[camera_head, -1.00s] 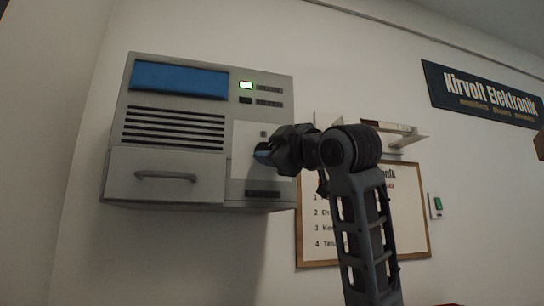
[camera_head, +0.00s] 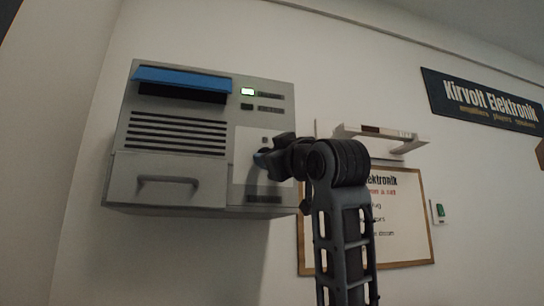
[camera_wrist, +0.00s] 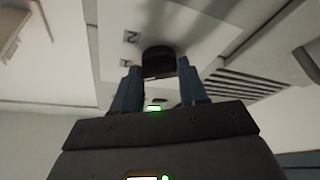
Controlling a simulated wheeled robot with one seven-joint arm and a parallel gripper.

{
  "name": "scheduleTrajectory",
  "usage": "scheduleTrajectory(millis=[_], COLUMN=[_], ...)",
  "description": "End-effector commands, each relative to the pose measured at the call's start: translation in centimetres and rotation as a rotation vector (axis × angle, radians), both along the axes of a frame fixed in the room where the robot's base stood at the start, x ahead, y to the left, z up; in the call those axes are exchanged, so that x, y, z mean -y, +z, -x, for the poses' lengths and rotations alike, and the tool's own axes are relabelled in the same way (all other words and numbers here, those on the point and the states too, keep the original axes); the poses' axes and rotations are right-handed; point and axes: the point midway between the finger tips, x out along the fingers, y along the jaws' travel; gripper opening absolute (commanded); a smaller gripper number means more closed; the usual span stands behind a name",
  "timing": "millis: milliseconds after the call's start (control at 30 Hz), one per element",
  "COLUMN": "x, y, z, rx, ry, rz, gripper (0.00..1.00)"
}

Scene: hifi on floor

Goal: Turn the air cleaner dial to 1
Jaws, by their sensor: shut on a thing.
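The air cleaner (camera_head: 180,160) is a grey box on the wall, with a blue flap (camera_head: 182,80) at its upper left. The flap is tilted outward over a dark opening. The dial (camera_wrist: 158,58) is a dark round knob on a pale panel (camera_head: 243,150). Printed marks, one looking like a 2, show beside it in the wrist view. My gripper (camera_head: 262,160) is at this panel and hides the dial in the head view. In the wrist view its two blue fingers (camera_wrist: 158,76) are shut on the dial from both sides. The dial's pointer cannot be made out.
A lit indicator (camera_head: 247,91) is on the cleaner's upper right. A drawer with a handle (camera_head: 167,181) is at its lower left. A small shelf (camera_head: 375,146), a framed board (camera_head: 410,215) and a green switch (camera_head: 439,211) are on the wall to the right.

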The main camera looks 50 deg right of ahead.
Motion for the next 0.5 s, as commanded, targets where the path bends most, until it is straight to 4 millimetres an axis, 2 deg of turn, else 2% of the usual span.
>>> scheduleTrajectory(millis=[133,167,400,500], x=[-0.01,-0.01,0.00,0.01], y=[-0.21,-0.20,-0.10,-0.07], z=[-0.07,-0.07,-0.04,-0.02], rx=[-0.006,-0.006,-0.003,-0.002], ry=[0.001,0.001,0.000,0.000], rz=[-0.001,-0.001,0.000,0.000], gripper=[0.12,0.46,0.69,0.69])
